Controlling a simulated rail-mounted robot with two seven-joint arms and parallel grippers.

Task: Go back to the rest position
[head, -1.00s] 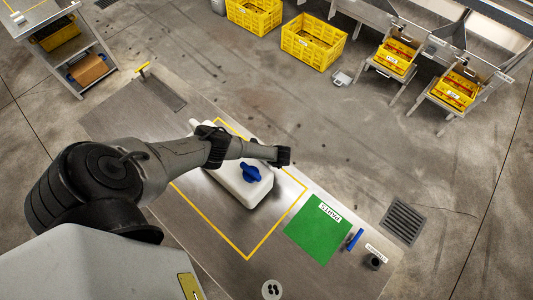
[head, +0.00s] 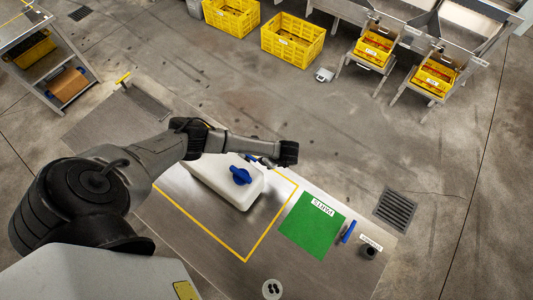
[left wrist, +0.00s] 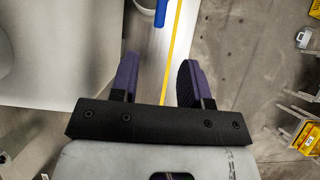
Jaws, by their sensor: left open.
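My left arm reaches in from the left in the head view. Its gripper (head: 272,160) is over the far edge of the bench, just beyond the white container (head: 212,180) with the blue knob (head: 240,176). In the left wrist view the two dark purple fingers of my left gripper (left wrist: 160,80) are spread apart with nothing between them. A blue part (left wrist: 160,12) shows beyond them at the top edge. My right gripper is in neither view.
The bench has a yellow outline (head: 207,237), a green mat (head: 312,226), a blue bar (head: 348,232) and a small dark cup (head: 370,251). Yellow crates (head: 292,41) and chutes with yellow bins (head: 372,48) stand at the back. A shelf cart (head: 62,62) is far left.

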